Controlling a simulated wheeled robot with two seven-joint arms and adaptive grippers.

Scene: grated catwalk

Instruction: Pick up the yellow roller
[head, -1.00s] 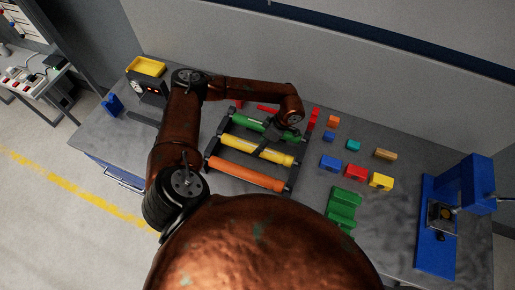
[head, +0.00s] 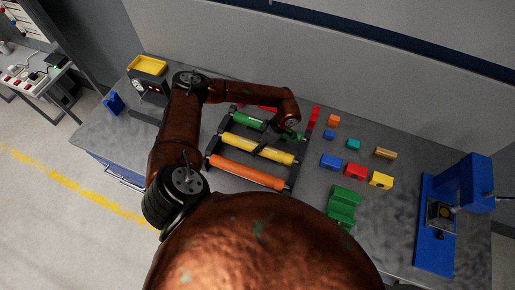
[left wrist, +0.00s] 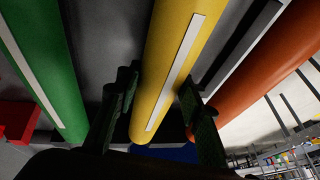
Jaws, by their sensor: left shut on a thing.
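The yellow roller (head: 243,146) lies between the green roller (head: 246,122) and the orange roller (head: 247,171) in a dark rack (head: 291,174) on the grey bench. My left gripper (head: 264,148) reaches down onto the yellow roller from the upper right and is shut on it. In the left wrist view, the yellow roller (left wrist: 175,60), with a pale stripe along it, runs between my two dark fingers (left wrist: 165,115). I cannot tell whether it is raised from the rack. My right gripper is not in view.
Several coloured blocks, among them a red block (head: 356,171) and a yellow block (head: 381,181), lie right of the rack. A green block (head: 343,208) is nearer. A blue machine (head: 435,225) stands at the far right. A yellow tray (head: 147,65) is at the back left.

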